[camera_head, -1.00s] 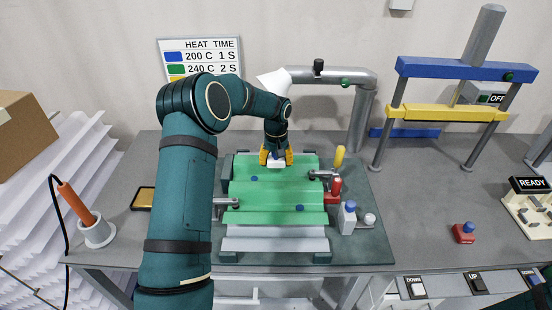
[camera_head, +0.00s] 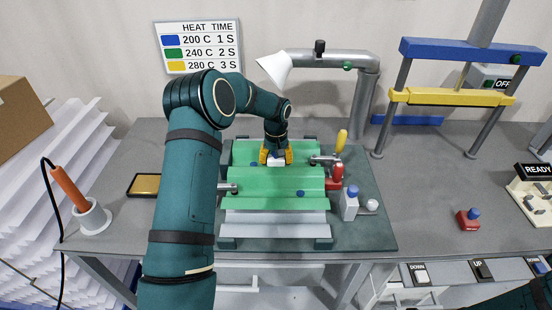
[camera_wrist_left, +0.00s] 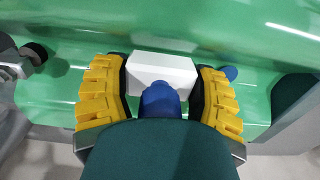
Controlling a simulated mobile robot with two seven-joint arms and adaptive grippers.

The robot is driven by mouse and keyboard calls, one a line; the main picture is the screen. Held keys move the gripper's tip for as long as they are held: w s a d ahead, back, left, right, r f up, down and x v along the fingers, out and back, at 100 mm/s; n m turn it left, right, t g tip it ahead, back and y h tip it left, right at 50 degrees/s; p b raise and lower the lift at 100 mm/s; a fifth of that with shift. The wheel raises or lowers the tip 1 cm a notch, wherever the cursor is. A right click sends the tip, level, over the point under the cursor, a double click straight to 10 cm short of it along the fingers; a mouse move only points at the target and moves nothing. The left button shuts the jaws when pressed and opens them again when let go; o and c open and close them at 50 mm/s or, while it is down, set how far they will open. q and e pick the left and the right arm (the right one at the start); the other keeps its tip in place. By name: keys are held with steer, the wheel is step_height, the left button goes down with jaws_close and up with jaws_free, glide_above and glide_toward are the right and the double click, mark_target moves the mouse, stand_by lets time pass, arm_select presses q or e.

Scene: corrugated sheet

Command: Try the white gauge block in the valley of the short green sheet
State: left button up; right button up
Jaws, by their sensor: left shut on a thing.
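The green sheet (camera_head: 262,188) lies corrugated over a grey former on the bench mat. My left gripper (camera_head: 276,160) has yellow fingers and is over the far part of the sheet. It is shut on the white gauge block (camera_head: 276,162), which also shows between the fingers in the left wrist view (camera_wrist_left: 162,72). A blue knob on the block (camera_wrist_left: 160,99) points toward the wrist camera. The block is at or just above the sheet; I cannot tell whether it touches. My right gripper is not in view.
A grey pipe with a white nozzle (camera_head: 274,68) arches behind. A soldering iron holder (camera_head: 91,218) is at left, a blue and yellow press (camera_head: 450,97) at right.

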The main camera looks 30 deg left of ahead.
arm_select(q)
steer(key=shift+f, duration=0.2)
stand_by(0.3)
steer(key=o, duration=1.3)
steer(key=shift+r, duration=0.1)
